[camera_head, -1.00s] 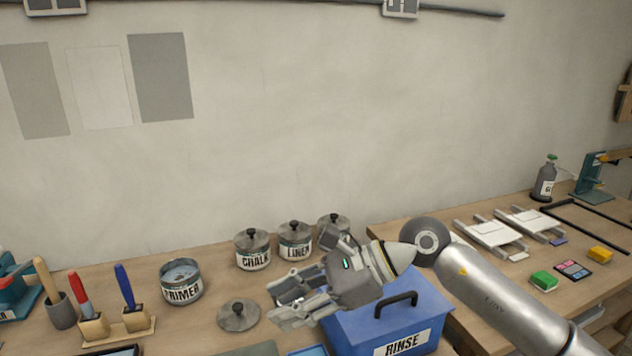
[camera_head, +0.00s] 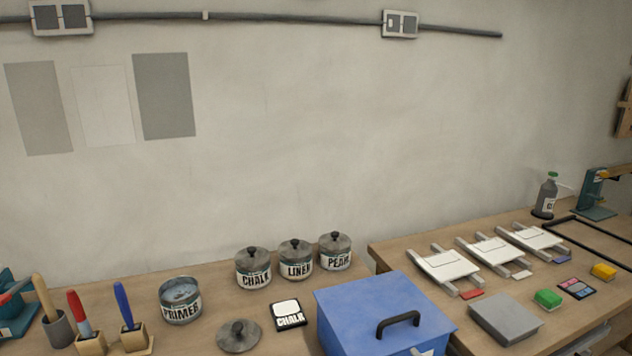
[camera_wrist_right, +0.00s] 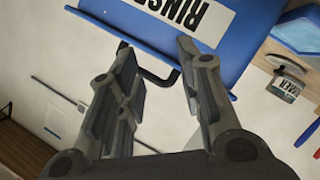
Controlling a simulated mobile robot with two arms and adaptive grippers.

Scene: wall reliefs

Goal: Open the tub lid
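The blue tub (camera_head: 345,302) stands at the front edge of the workbench, its lid down. A black arched handle (camera_head: 397,322) rises from the lid. In the right wrist view the tub's RINSE label (camera_wrist_right: 190,14) shows upside down, and part of the black handle (camera_wrist_right: 158,78) shows between the fingers. My right gripper (camera_wrist_right: 155,62) is open there, its two fingers apart and empty. I cannot tell whether they touch the handle. In the head view only a small grey tip of it seems to show at the bottom edge. My left gripper is in neither view.
Lidded CHALK (camera_head: 253,272), LINEN (camera_head: 296,262) and PEARL (camera_head: 335,254) tubs stand behind the blue tub. An open PRIMER tub (camera_head: 181,304), a loose grey lid (camera_head: 239,337) and a CHALK card (camera_head: 289,315) are left. A grey block (camera_head: 504,318) lies right.

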